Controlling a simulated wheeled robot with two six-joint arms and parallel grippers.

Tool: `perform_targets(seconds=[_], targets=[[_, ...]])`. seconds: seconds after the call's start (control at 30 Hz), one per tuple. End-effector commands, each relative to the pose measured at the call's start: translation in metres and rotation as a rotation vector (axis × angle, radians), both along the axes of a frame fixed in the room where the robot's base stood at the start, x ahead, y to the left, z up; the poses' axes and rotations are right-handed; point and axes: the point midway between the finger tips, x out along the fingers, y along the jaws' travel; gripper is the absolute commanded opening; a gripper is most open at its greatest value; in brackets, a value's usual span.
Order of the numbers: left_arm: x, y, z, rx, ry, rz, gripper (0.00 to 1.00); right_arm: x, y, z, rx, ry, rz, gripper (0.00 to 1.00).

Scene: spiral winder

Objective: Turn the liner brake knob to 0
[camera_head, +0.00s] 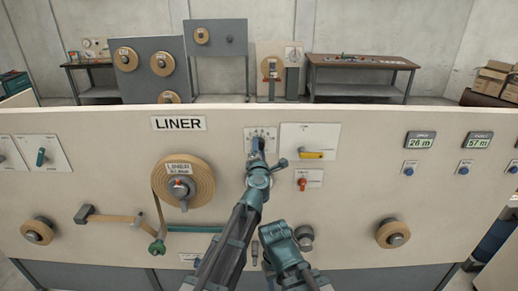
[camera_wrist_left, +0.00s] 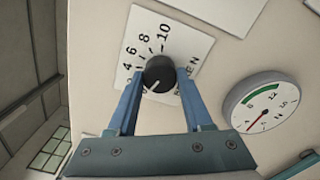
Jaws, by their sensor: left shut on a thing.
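The liner brake knob (camera_wrist_left: 159,73) is black and round, on a white scale plate (camera_wrist_left: 188,38). A pale pointer line on the knob points to the lower left, past the 4. The figures 4, 6, 8 and 10 show. The mark at the pointer is hard to read near the left finger. My right arm is low in front of the panel; its fingers cannot be made out.
The liner roll (camera_head: 185,182) is left of the knob. A white plate with a yellow handle (camera_head: 311,155) and a red knob (camera_head: 303,183) are close on the right. A round gauge (camera_wrist_left: 263,108) is right of the scale in the wrist view.

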Motion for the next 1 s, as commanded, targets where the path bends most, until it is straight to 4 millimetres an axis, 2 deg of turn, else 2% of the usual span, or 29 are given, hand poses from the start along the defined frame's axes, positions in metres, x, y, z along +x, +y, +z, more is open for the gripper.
perform_targets(seconds=[0.3, 0.77, 0.8, 0.93, 1.0], targets=[[-0.002, 0.0006, -0.0012, -0.085, 0.0, 0.001, 0.0, 0.0, 0.0, -0.0009, 0.0, 0.0, 0.0, 0.5], [-0.0022, 0.0005, -0.0013, -0.098, 0.001, 0.0, 0.0, 0.0, 0.0, -0.001, 0.0, 0.0, 0.0, 0.5], [-0.0023, 0.0005, -0.0013, -0.098, 0.001, 0.0, 0.54, 0.0, 0.0, -0.001, 0.0, 0.0, 0.0, 0.5], [-0.0018, 0.0003, -0.0012, -0.096, 0.001, 0.0, 0.78, 0.0, 0.0, -0.0009, 0.0, 0.0, 0.0, 0.5], [-0.0015, 0.0002, -0.001, -0.095, 0.001, 0.0, 0.81, -0.0001, 0.0, -0.0008, 0.0, 0.0, 0.0, 0.5]])
